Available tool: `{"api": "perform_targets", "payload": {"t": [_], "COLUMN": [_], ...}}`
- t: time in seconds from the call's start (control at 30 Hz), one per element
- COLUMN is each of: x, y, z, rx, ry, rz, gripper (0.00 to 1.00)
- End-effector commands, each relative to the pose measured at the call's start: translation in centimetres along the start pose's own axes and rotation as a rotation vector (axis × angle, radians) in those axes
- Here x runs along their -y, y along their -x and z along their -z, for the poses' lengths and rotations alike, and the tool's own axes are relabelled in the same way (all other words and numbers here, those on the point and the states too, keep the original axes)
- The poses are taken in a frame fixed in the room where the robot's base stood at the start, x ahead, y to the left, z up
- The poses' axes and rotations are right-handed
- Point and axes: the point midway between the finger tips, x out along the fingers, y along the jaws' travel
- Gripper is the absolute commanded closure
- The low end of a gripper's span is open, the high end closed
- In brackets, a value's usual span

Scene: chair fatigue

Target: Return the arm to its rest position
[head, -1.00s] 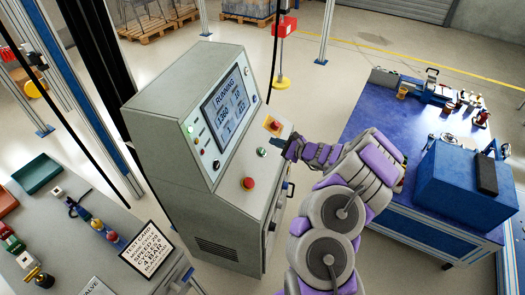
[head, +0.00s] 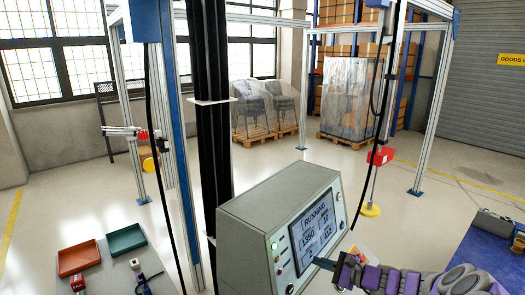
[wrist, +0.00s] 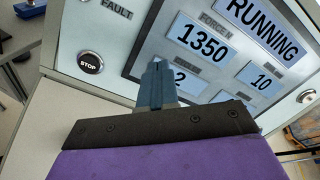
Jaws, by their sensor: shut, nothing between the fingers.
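My gripper (head: 325,263) is in front of the grey control console (head: 250,205), at the lower right of its lit screen (head: 310,232). The purple arm comes in from the lower right. In the wrist view my gripper (wrist: 156,70) is shut and empty, its fingertips overlapping the lower left of the screen (wrist: 192,38). The screen reads RUNNING, with 1350 and 10 readable. I cannot tell how far the fingertips are from the panel. A STOP button (wrist: 90,62) is left of the fingers. The lower console face is out of the head view.
A red tray (head: 79,257) and a green tray (head: 126,240) lie at lower left. Dark uprights (head: 210,110) stand behind the console. A blue bench (head: 490,250) is at the right. Open floor lies beyond, with wrapped pallets (head: 345,95) at the back.

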Motion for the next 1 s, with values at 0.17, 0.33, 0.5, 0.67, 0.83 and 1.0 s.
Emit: {"api": "perform_targets", "payload": {"t": [0.17,0.33,0.5,0.67,0.83,1.0], "x": [-3.0,-7.4,-12.4,-17.0,-21.3,-24.7], "y": [-2.2,-2.0,0.0,3.0,7.4,12.5], "z": [-10.5,-18.2,-23.8,-27.1,-28.8,-29.1], "rx": [0.124,0.204,0.254,0.269,0.248,0.198], "ry": [0.189,0.364,0.538,0.694,0.849,0.979], "rz": [-0.202,-0.396,-0.596,-0.782,-0.977,-1.170], "gripper": [1.00,1.00,1.00,1.00,1.00,1.00]}}
